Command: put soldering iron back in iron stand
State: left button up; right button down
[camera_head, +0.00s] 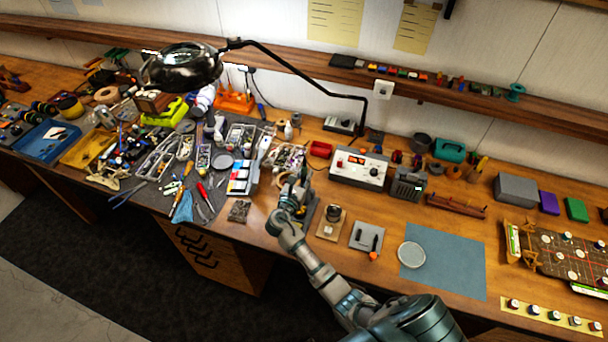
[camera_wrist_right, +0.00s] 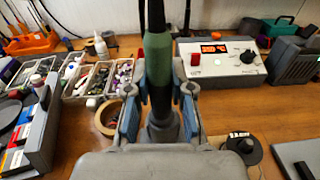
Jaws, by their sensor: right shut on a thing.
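My right gripper (camera_head: 291,190) is over the middle of the bench, its fingers (camera_wrist_right: 158,105) shut around an upright tool with a green and black handle (camera_wrist_right: 157,58), which looks like the soldering iron. In the head view the gripper and forearm mostly cover the iron. A dark grey stand-like piece (camera_head: 309,213) shows beside and below the gripper; I cannot tell for sure that it is the iron stand. The iron's tip is hidden, so I cannot tell whether it is inside a holder. My left gripper is not in view.
A soldering station with a red display (camera_head: 358,168) stands behind and right of the gripper. A wooden block with a round dark piece (camera_head: 332,222) is close on the right. The blue mat (camera_head: 455,262) is mostly clear.

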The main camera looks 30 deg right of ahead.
jog(key=c, duration=0.9)
grip_release()
jog(key=shift+c, duration=0.2)
jog(key=shift+s+a, duration=0.15)
jog(key=shift+a, duration=0.05)
jog(key=v, duration=1.1)
jog(key=shift+a, duration=0.2)
jog(key=shift+s, duration=0.15)
